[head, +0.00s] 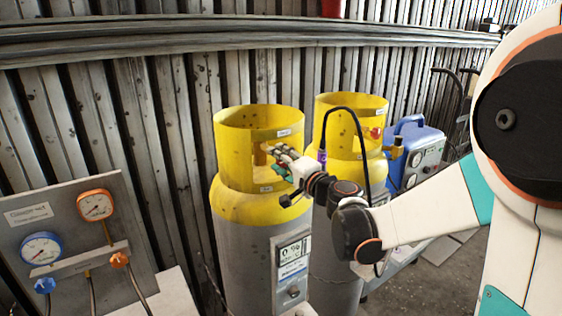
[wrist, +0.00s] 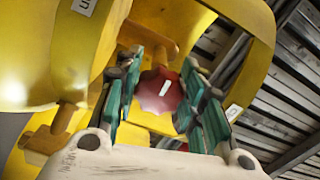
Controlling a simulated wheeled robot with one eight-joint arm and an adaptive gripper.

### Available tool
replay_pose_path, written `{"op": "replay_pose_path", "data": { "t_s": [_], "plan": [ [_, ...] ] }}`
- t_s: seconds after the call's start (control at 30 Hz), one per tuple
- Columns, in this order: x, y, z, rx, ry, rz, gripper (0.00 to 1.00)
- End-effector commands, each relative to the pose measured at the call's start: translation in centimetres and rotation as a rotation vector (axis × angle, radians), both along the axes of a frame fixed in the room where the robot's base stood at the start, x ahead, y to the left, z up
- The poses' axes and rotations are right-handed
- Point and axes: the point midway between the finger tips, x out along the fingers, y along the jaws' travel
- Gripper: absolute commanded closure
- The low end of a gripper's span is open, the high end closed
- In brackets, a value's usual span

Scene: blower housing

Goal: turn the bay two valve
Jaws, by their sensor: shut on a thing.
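Two grey cylinders with yellow collars stand side by side, the left cylinder (head: 240,240) nearer and the right cylinder (head: 352,165) partly behind it and my arm. My gripper (head: 277,160) reaches into the opening of the left cylinder's collar. In the wrist view, a red lobed valve knob (wrist: 159,92) with a white mark sits between the green fingers of my gripper (wrist: 160,70), which is shut on it. In the head view this knob is hidden by the gripper. The right cylinder's red knob (head: 376,132) shows in its collar. The collar labels are too small to read.
A gauge panel (head: 75,245) with a blue and an orange gauge stands at the left. A blue machine (head: 415,150) stands behind the right cylinder. The yellow collar (wrist: 75,50) closely surrounds the gripper. A corrugated metal wall (head: 110,110) runs behind everything.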

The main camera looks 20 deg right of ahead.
Motion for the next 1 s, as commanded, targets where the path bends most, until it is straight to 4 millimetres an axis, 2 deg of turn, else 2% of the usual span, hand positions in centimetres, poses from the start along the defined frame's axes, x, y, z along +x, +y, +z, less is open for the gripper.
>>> {"op": "replay_pose_path", "data": {
  "t_s": [0.4,1.0],
  "plan": [
    [-0.02,-0.01,-0.14,-0.225,-0.073,0.001,0.87],
    [-0.04,-0.02,-0.15,-0.275,-0.089,0.001,0.87]
  ]
}}
